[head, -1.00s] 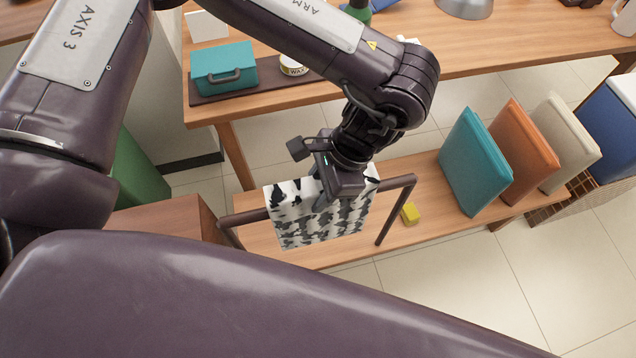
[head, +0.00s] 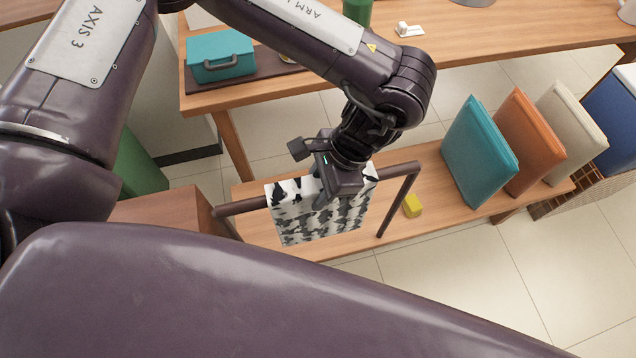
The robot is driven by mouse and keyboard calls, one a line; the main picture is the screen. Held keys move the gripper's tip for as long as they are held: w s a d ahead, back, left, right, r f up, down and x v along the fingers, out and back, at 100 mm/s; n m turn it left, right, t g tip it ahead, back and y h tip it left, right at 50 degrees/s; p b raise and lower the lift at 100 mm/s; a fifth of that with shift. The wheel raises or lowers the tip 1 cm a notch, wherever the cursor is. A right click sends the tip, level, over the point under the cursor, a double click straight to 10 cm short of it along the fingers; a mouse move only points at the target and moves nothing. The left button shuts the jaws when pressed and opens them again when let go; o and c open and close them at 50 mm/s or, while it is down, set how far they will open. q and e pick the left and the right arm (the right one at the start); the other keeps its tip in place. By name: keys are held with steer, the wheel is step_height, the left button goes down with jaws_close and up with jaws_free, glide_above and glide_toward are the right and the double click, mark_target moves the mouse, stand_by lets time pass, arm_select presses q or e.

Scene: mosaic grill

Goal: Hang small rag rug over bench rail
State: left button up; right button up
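The small rag rug (head: 300,222), white with black patches, is at the bench rail (head: 402,168), a dark tubular bar on the bench. The rug covers the middle of the rail, and its lower part hangs in front of it. Whether a flap hangs behind the rail is hidden. My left gripper (head: 320,188) is at the rug's upper part, pointing down, and appears shut on it; the wrist partly hides the fingertips. My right gripper is not in view.
A table (head: 500,45) behind holds a teal box (head: 220,57). A brown wooden block (head: 165,215) stands left of the rail.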

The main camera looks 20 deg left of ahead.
arm_select(q)
steer(key=o, duration=0.5)
